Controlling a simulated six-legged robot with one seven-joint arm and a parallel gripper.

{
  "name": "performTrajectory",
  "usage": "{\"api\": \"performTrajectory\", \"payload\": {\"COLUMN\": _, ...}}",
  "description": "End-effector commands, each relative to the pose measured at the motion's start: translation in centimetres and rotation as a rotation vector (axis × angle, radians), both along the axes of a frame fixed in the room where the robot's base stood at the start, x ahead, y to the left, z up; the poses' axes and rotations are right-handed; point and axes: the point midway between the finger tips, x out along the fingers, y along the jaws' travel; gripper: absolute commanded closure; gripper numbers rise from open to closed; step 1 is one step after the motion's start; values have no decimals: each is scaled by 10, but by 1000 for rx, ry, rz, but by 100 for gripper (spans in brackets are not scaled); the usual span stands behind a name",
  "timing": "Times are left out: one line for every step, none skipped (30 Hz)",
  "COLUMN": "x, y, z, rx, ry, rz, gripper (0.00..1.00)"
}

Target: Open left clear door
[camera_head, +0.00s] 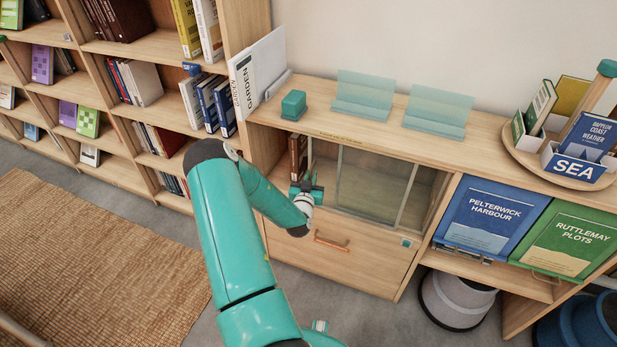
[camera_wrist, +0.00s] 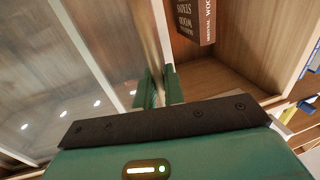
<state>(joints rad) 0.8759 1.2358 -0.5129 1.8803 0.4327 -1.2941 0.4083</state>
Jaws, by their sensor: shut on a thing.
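The low wooden cabinet has clear doors with thin pale frames. My gripper (camera_head: 308,184) is at the left edge of the left clear door (camera_head: 324,168). In the wrist view, my green fingers (camera_wrist: 158,88) are shut on the upright edge of the clear door (camera_wrist: 105,45). Left of the door in the head view is an open gap, with a dark brown book (camera_head: 298,155) inside. That book (camera_wrist: 194,18) also shows past the door edge in the wrist view, upside down. The right clear door (camera_head: 372,185) stands beside and partly behind the left one. My gripper hides the lower door edge.
A drawer with an orange handle (camera_head: 331,244) is below the doors. A green block (camera_head: 293,105) and clear stands (camera_head: 362,95) are on the cabinet top. Upright blue (camera_head: 490,217) and green books are at the right.

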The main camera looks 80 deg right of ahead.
Motion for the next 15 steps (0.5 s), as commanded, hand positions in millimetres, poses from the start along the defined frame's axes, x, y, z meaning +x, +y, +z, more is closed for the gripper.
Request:
{"api": "performTrajectory", "payload": {"x": 0, "y": 0, "z": 0, "rx": 0, "ry": 0, "rz": 0, "gripper": 100}}
{"api": "performTrajectory", "payload": {"x": 0, "y": 0, "z": 0, "rx": 0, "ry": 0, "rz": 0, "gripper": 100}}
{"api": "performTrajectory", "payload": {"x": 0, "y": 0, "z": 0, "rx": 0, "ry": 0, "rz": 0, "gripper": 84}}
{"api": "performTrajectory", "payload": {"x": 0, "y": 0, "z": 0, "rx": 0, "ry": 0, "rz": 0, "gripper": 78}}
{"api": "performTrajectory", "payload": {"x": 0, "y": 0, "z": 0, "rx": 0, "ry": 0, "rz": 0, "gripper": 74}}
{"api": "performTrajectory", "payload": {"x": 0, "y": 0, "z": 0, "rx": 0, "ry": 0, "rz": 0, "gripper": 74}}
{"api": "performTrajectory", "payload": {"x": 0, "y": 0, "z": 0, "rx": 0, "ry": 0, "rz": 0, "gripper": 74}}
{"api": "performTrajectory", "payload": {"x": 0, "y": 0, "z": 0, "rx": 0, "ry": 0, "rz": 0, "gripper": 74}}
{"api": "performTrajectory", "payload": {"x": 0, "y": 0, "z": 0, "rx": 0, "ry": 1, "rz": 0, "gripper": 74}}
{"api": "performTrajectory", "payload": {"x": 0, "y": 0, "z": 0, "rx": 0, "ry": 1, "rz": 0, "gripper": 74}}
{"api": "performTrajectory", "payload": {"x": 0, "y": 0, "z": 0, "rx": 0, "ry": 1, "rz": 0, "gripper": 74}}
{"api": "performTrajectory", "payload": {"x": 0, "y": 0, "z": 0, "rx": 0, "ry": 1, "rz": 0, "gripper": 74}}
{"api": "performTrajectory", "payload": {"x": 0, "y": 1, "z": 0, "rx": 0, "ry": 1, "rz": 0, "gripper": 74}}
{"api": "performTrajectory", "payload": {"x": 0, "y": 2, "z": 0, "rx": 0, "ry": 1, "rz": 0, "gripper": 74}}
{"api": "performTrajectory", "payload": {"x": 0, "y": 3, "z": 0, "rx": 1, "ry": 0, "rz": 0, "gripper": 74}}
